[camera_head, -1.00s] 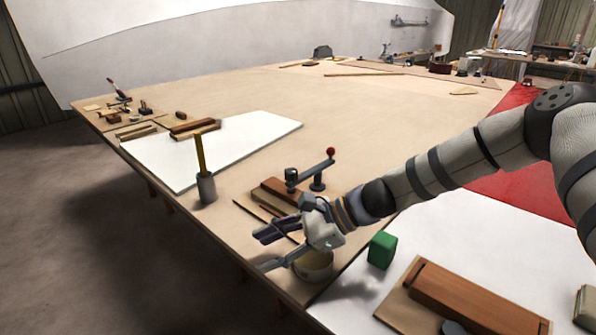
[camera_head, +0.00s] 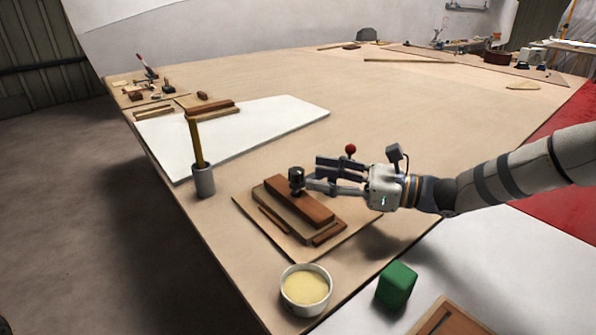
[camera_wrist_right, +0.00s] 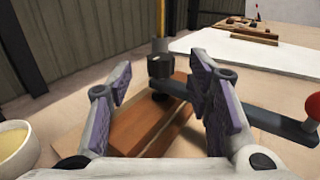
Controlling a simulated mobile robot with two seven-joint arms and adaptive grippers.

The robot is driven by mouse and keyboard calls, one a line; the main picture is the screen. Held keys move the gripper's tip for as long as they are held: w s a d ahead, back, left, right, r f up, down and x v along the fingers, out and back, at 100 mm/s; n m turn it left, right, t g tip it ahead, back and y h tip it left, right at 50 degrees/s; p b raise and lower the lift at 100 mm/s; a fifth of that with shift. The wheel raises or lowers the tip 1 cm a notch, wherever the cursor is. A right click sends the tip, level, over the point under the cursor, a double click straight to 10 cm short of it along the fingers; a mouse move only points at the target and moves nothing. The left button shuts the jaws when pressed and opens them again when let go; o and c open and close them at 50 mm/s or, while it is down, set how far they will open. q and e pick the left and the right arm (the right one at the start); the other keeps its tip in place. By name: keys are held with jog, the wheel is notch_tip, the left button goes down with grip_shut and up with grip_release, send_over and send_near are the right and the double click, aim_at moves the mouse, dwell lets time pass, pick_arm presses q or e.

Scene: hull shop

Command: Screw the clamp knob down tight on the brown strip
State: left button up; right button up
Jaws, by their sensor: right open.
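The brown strip (camera_head: 300,203) lies on a wooden board, and in the right wrist view (camera_wrist_right: 140,128) it runs below my fingers. The dark clamp knob (camera_head: 296,176) stands over the strip on the end of a grey clamp arm (camera_wrist_right: 262,117). In the right wrist view the knob (camera_wrist_right: 160,67) appears between my fingers, near their tips. My right gripper (camera_head: 314,174) is open and reaches in from the right, level with the knob. I cannot tell whether a finger touches it. The gripper hides most of the clamp arm in the head view. My left gripper is not in view.
A red ball (camera_head: 350,149) tops the clamp's other end, close behind my gripper. A bowl of pale yellow stuff (camera_head: 305,288) and a green block (camera_head: 397,285) stand in front. A grey cup (camera_head: 203,182) with a tall stick stands left. The table beyond is mostly clear.

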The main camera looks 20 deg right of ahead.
aim_at(297, 170)
jog(key=x, duration=0.5)
jog(key=shift+w+a, duration=0.25)
grip_shut()
